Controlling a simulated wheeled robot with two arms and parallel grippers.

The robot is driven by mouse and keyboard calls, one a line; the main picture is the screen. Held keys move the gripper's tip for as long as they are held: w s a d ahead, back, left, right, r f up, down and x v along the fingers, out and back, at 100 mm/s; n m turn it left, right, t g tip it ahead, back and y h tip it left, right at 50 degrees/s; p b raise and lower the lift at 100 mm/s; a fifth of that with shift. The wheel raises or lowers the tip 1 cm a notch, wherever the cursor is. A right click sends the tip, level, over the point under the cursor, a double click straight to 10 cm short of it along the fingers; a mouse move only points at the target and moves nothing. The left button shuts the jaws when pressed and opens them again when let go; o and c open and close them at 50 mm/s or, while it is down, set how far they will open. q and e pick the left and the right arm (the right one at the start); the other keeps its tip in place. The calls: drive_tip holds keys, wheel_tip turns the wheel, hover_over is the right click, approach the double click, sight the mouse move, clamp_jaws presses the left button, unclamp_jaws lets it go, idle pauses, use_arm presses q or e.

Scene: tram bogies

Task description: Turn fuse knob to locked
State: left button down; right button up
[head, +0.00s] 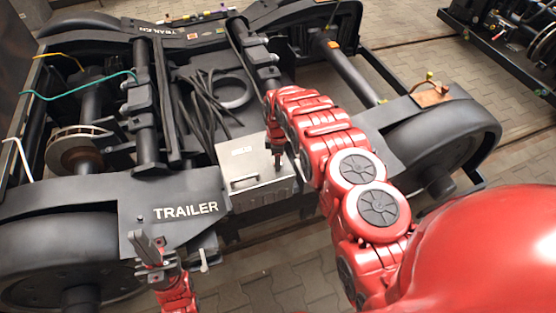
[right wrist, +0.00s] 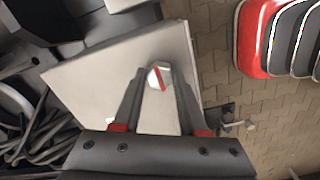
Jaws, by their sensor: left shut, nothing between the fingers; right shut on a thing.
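The fuse knob (right wrist: 159,77) is a small whitish knob with a red stripe, on the flat face of a pale metal box (right wrist: 85,75) in the right wrist view. My right gripper (right wrist: 156,84) has its fingertips on either side of the knob and is shut on it. In the head view the box (head: 246,160) sits on the bogie frame, and my right gripper (head: 278,163) points down at it, hiding the knob. My left gripper (head: 147,246) is shut and empty, pointing up in front of the frame near the TRAILER lettering.
The dark bogie frame (head: 190,185) surrounds the box, with wheels (head: 450,135) at its sides. Loose black cables (head: 205,100) lie behind the box. A green hose (head: 75,92) is at the left. Paved floor (head: 270,285) is open in front. Another bogie stands at upper right.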

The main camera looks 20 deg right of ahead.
clamp_jaws()
drive_tip(key=m+b, duration=0.1)
drive_tip(key=m, duration=0.3)
drive_tip(key=m+b, duration=0.1)
drive_tip(key=m, duration=0.8)
drive_tip(key=shift+m, duration=2.4)
